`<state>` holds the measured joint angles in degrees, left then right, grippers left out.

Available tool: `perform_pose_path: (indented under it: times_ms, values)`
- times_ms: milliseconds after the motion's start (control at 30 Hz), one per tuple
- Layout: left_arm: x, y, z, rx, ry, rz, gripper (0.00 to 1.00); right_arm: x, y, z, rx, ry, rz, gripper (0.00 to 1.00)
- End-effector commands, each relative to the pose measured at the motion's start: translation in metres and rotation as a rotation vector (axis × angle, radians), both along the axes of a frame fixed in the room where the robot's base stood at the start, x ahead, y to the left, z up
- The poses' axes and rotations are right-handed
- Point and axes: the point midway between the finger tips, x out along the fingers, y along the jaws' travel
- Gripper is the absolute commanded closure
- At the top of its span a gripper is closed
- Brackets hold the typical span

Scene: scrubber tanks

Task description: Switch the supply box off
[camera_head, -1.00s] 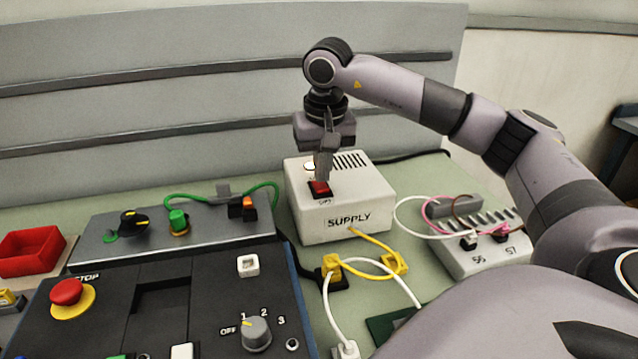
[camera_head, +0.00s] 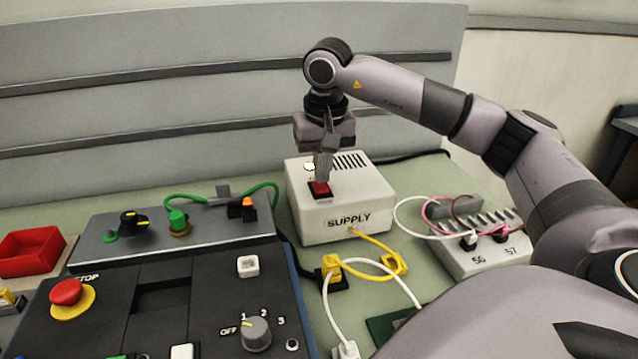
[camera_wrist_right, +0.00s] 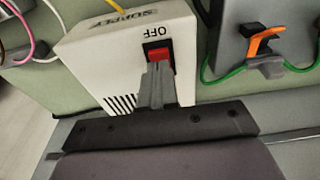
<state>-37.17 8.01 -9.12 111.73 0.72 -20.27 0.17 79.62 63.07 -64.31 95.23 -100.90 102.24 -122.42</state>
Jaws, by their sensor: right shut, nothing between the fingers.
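The white supply box (camera_head: 340,205), labelled SUPPLY on its front, stands on the green bench in the middle of the head view. Its red rocker switch (camera_head: 320,189) sits in a black frame on the top face. In the right wrist view the switch (camera_wrist_right: 159,54) shows beside the word OFF. My right gripper (camera_head: 322,178) is shut and empty, pointing down with its fingertips at the switch. In the wrist view the fingertips (camera_wrist_right: 157,66) overlap the switch's edge; I cannot tell whether they press it. A pale lamp (camera_head: 309,166) is partly hidden behind the gripper. My left gripper is not in view.
A dark control panel with a red stop button (camera_head: 66,291) and a grey knob (camera_head: 256,333) fills the front left. A grey box with green cable (camera_head: 200,199) stands left of the supply box. A socket strip (camera_head: 480,252) and loose cables lie to the right.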

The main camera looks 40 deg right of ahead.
Motion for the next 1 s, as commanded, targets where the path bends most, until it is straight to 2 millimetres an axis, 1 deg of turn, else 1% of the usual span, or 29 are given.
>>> perform_pose_path:
  times_ms: [500,1000]
  values:
    - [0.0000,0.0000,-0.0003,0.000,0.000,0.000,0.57,0.0000,0.0000,-0.0004,0.000,0.000,0.000,1.00]
    - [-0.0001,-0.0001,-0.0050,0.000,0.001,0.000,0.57,-0.0001,-0.0001,-0.0077,0.000,0.000,0.000,1.00]
